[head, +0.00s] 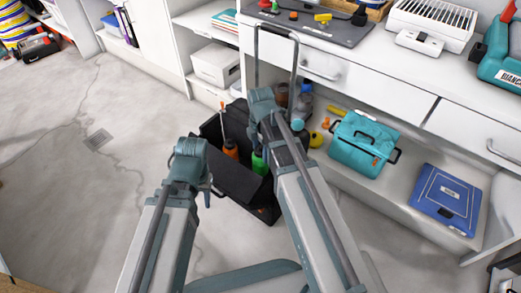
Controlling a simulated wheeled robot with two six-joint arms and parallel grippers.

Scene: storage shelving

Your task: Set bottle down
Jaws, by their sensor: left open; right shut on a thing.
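My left gripper (211,193) is mostly hidden behind its own wrist, with a dark part showing at the front edge of an open black toolbox (243,187). My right arm reaches over the box's right side. My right gripper (299,138) shows only in part beside the arm, shut on a bottle that the arm largely hides. A green bottle (258,163) and an orange bottle (231,149) stand in the box. A brown bottle (282,94) and a grey container (304,104) show behind the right arm. I cannot tell clearly which bottle is held.
A tall metal handle (297,60) rises behind the box. A teal cooler bag (362,143) and a blue case (447,200) are on the low shelf at right. White drawers (385,90) overhang that shelf.

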